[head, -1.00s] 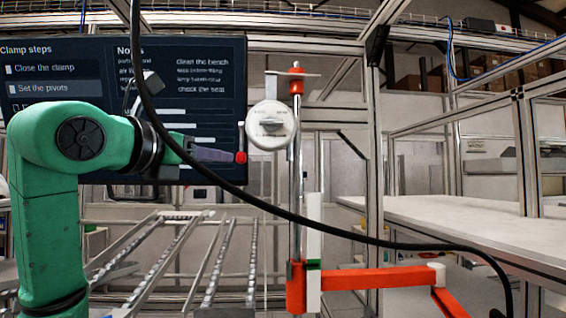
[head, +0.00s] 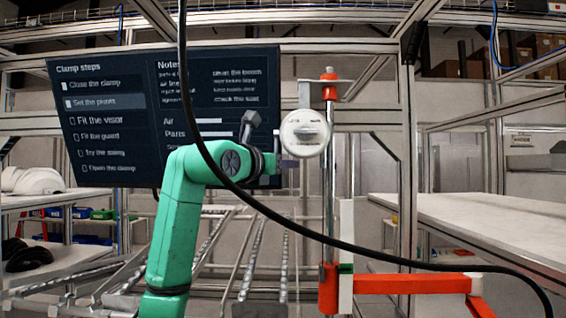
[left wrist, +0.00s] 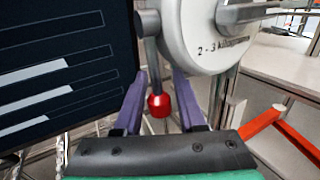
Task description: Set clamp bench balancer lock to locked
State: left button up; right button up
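The clamp bench balancer (head: 305,132) is a white round housing hanging beside a steel post. In the left wrist view its face (left wrist: 205,30) reads "2 - 3 kilograms". A short grey lever with a red knob (left wrist: 158,106) hangs at its lower left, tilted slightly. My left gripper (left wrist: 159,74) is open, its two purple fingers on either side of the lever and knob, with gaps visible on both sides. In the head view my left gripper (head: 287,161) is just below left of the housing, and the knob cannot be made out there. My right gripper is not in view.
A dark screen (head: 110,130) stands behind my left arm. A black cable (head: 290,220) loops across in front. The steel post (head: 330,200) rises from an orange bracket (head: 410,285). A pale worktop (head: 490,225) is at right; a white helmet shell (head: 35,180) lies at left.

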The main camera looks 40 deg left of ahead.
pick_arm(q)
jog(key=shift+a, duration=0.1)
grip_shut()
dwell(1.2)
